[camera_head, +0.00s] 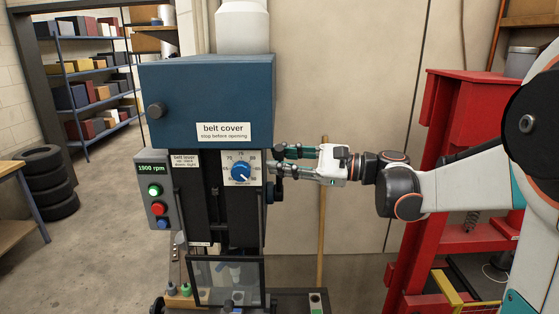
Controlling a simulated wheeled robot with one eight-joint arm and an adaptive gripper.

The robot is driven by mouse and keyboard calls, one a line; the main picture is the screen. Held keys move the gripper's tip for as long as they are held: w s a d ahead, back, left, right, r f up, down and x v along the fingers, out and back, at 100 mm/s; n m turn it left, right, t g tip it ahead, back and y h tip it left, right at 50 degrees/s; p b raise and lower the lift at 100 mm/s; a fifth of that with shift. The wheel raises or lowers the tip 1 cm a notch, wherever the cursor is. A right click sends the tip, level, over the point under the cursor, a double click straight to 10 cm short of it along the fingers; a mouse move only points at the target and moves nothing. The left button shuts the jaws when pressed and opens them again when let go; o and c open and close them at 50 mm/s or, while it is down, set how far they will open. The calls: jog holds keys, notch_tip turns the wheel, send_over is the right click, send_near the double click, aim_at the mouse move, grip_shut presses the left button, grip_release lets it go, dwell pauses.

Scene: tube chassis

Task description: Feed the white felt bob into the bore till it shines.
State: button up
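My gripper (278,161) reaches in from the right at the machine's right side. A clear guard (227,282) hangs low at the front. Something pale shows dimly behind it; I cannot make out a white felt bob or a bore.
A control box (156,198) reads 1900 rpm, with green, red and blue buttons. Small green and grey pieces (178,289) stand at the lower left. A red press frame (440,160) is at the right. Tyres (46,183) and shelves are at the left, with open floor between.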

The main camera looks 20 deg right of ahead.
jog(key=shift+w+a, duration=0.15)
jog(key=shift+a, duration=0.15)
grip_shut()
jog(key=shift+f, duration=0.1)
